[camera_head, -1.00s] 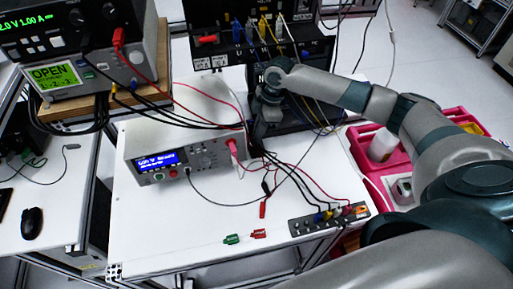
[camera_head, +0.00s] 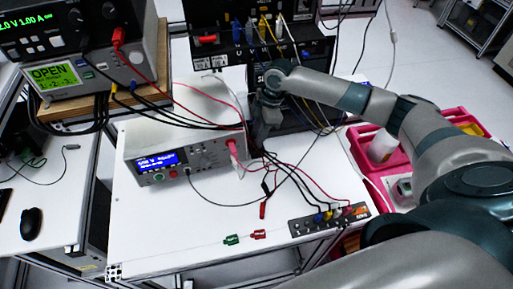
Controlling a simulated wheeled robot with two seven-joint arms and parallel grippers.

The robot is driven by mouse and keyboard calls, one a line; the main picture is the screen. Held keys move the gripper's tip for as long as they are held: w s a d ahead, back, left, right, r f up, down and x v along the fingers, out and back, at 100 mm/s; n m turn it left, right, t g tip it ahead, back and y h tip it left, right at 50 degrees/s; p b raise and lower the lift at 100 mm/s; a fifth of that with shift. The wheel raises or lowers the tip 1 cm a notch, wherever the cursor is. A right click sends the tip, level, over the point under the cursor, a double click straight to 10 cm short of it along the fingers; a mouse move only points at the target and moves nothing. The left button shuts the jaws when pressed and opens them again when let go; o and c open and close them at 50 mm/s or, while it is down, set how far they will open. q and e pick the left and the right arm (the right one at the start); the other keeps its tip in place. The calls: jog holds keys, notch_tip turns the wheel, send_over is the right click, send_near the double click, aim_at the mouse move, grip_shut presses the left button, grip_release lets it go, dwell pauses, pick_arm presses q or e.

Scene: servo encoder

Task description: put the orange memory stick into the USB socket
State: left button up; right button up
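My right gripper (camera_head: 262,137) hangs down from my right arm, just right of the white bench instrument (camera_head: 185,140) and in front of a black unit (camera_head: 290,118) at the back of the table. Its fingers are small and dark against cables, so I cannot tell whether they are open or hold anything. I cannot make out the orange memory stick or the USB socket; they may be hidden by the gripper and arm or too small to tell. My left gripper is not in view.
A terminal strip (camera_head: 310,225) with several plugged cables and an orange patch lies at the table's front right. Green (camera_head: 232,239) and red (camera_head: 259,234) connectors lie near the front edge. Cables cross the middle. A pink crate (camera_head: 371,177) stands right. The table's front left is clear.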

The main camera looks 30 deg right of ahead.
jog(key=shift+r, duration=0.1)
jog(key=shift+d+r+b, duration=0.2)
jog(key=shift+r+b, duration=0.15)
jog(key=shift+r, duration=0.2)
jog(key=b+v, duration=0.2)
jog(key=v, duration=0.4)
jog(key=shift+s+a, duration=0.1)
dwell(0.6)
